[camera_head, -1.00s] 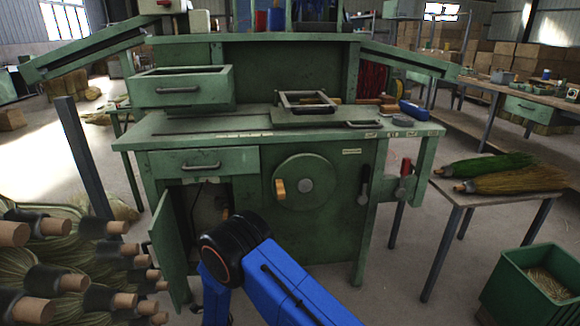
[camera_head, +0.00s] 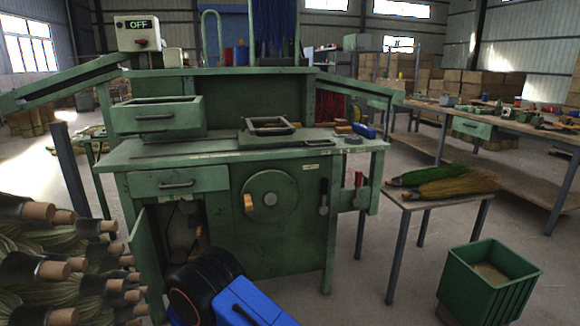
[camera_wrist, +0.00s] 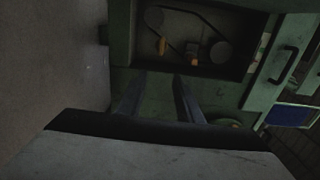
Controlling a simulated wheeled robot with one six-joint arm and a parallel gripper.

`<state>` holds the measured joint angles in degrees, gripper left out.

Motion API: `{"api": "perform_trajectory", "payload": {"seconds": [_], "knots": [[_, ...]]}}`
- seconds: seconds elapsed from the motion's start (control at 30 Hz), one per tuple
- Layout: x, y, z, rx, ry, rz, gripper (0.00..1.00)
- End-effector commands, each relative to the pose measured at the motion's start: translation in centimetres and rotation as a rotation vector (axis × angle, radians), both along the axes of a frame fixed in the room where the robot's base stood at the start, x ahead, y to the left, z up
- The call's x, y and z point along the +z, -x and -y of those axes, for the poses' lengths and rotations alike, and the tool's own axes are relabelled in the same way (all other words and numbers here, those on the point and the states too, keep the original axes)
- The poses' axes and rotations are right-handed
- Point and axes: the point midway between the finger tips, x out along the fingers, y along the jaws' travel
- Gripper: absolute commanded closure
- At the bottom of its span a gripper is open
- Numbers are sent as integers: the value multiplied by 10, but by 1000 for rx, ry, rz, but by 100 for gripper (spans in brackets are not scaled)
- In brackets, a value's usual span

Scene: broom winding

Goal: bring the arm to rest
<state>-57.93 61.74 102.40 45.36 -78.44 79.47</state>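My arm (camera_head: 215,288), blue with a black joint, is folded low at the bottom of the head view, in front of the green winding bench (camera_head: 240,155). The gripper itself is hidden there. In the wrist view my gripper (camera_wrist: 158,92) shows two dark fingers apart with nothing visible between them. Beyond the fingers is the bench's open compartment, with a belt and pulleys (camera_wrist: 215,48) inside. The picture is dark, and I cannot tell how far the fingertips are from the bench.
Broom bundles (camera_head: 60,265) with wooden handle ends fill the lower left. The compartment door (camera_head: 147,268) stands open. At right, a small table (camera_head: 432,200) holds a green and a tan broom (camera_head: 450,188), and a green bin (camera_head: 488,285) stands on the floor. Floor between is clear.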

Motion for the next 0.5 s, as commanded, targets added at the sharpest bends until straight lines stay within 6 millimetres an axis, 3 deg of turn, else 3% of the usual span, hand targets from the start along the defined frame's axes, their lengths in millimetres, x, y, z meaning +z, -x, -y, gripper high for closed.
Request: {"api": "perform_trajectory", "payload": {"seconds": [0.5], "knots": [[51,-34,19,14,58,-58,67]]}}
